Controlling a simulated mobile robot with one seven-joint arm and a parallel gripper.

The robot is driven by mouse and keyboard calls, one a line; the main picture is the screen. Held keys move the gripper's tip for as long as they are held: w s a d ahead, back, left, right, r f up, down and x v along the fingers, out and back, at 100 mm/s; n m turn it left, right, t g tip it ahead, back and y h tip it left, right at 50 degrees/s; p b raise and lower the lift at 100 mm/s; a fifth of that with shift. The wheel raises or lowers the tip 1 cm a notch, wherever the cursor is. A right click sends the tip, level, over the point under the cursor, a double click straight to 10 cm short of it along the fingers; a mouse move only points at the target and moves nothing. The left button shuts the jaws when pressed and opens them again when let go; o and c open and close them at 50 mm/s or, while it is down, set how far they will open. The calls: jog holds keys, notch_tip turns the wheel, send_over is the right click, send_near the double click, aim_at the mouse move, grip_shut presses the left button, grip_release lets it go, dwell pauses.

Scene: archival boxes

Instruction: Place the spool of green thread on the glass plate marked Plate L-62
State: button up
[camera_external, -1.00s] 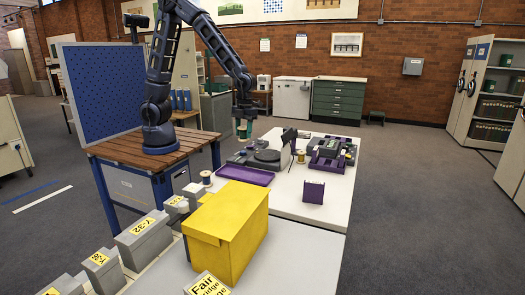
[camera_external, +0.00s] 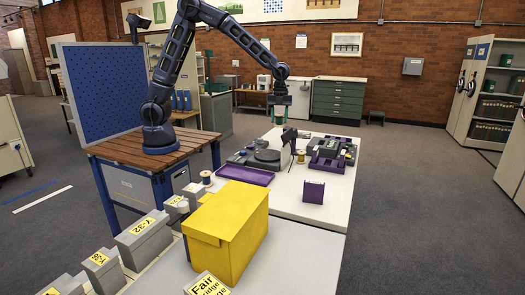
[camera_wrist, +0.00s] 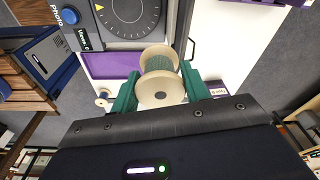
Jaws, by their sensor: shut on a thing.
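My gripper (camera_wrist: 160,90) is shut on a spool of green thread (camera_wrist: 160,66), with pale flanges and a green winding, seen between the green fingers in the wrist view. In the external view my gripper (camera_external: 279,118) is in the air above the far part of the white table (camera_external: 330,210). The spool is too small there to make out well. I cannot pick out the glass plate marked Plate L-62. A small purple piece with a white label (camera_wrist: 217,90) lies right of the spool in the wrist view, its text unreadable.
A grey round-topped viewer (camera_external: 265,158) and a purple tray (camera_external: 246,176) stand on the table. A purple rack (camera_external: 330,158) is at right and a purple holder (camera_external: 314,191) in front. Other spools stand at left (camera_external: 206,177) and centre (camera_external: 301,157). A yellow box (camera_external: 232,232) is nearer.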

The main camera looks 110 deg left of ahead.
jog(key=w+a+n, duration=0.3)
jog(key=w+a, duration=0.1)
jog(key=a, duration=0.8)
jog(key=n+t+y, duration=0.1)
jog(key=n, duration=0.9)
send_over(303, 137)
jog(key=f, duration=2.1)
jog(key=shift+s+a+f, duration=0.1)
jog(key=shift+s+a, duration=0.2)
jog(key=shift+a, duration=0.1)
jog(key=shift+f, duration=0.1)
jog(key=o, duration=1)
